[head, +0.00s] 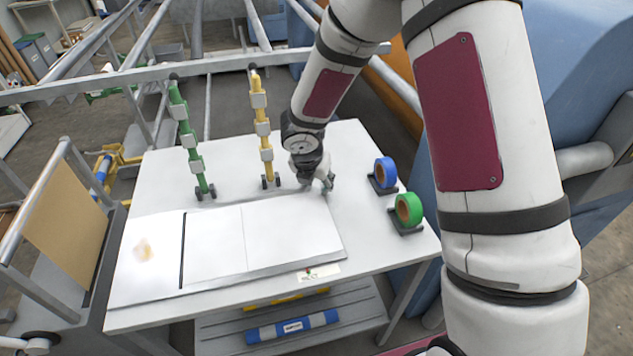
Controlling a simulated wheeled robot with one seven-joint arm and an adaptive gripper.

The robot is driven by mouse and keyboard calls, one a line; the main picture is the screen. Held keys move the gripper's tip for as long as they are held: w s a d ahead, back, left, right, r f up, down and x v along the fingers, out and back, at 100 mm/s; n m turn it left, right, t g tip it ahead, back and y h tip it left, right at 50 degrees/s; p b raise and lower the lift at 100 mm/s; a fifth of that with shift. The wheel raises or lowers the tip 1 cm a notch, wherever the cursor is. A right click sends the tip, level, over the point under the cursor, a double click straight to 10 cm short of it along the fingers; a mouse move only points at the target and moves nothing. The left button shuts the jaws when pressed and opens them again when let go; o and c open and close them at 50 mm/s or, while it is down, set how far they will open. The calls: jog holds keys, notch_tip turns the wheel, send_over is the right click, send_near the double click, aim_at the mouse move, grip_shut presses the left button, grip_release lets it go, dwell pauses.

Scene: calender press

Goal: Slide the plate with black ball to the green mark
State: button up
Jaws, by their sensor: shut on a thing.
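A flat white plate (290,232) lies on the white table, its far right corner close to my gripper. A thin seam separates it from another white panel (215,245) to its left. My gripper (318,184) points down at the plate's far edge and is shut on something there. The fingers hide what they hold, and I cannot make out the black ball. A small label (318,274) with green and red spots sits at the table's front edge; I cannot tell whether it is the green mark.
A green post (187,140) and a yellow post (262,130) stand at the table's back. Blue (385,173) and green (409,209) tape rolls sit in holders at the right. A dark slot (183,250) runs along the left panel. A metal rail (130,90) crosses behind.

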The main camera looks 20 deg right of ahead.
jog(key=shift+s+d+f, duration=0.15)
jog(key=shift+f, duration=0.2)
jog(key=o, duration=1.7)
jog(key=shift+r, duration=0.1)
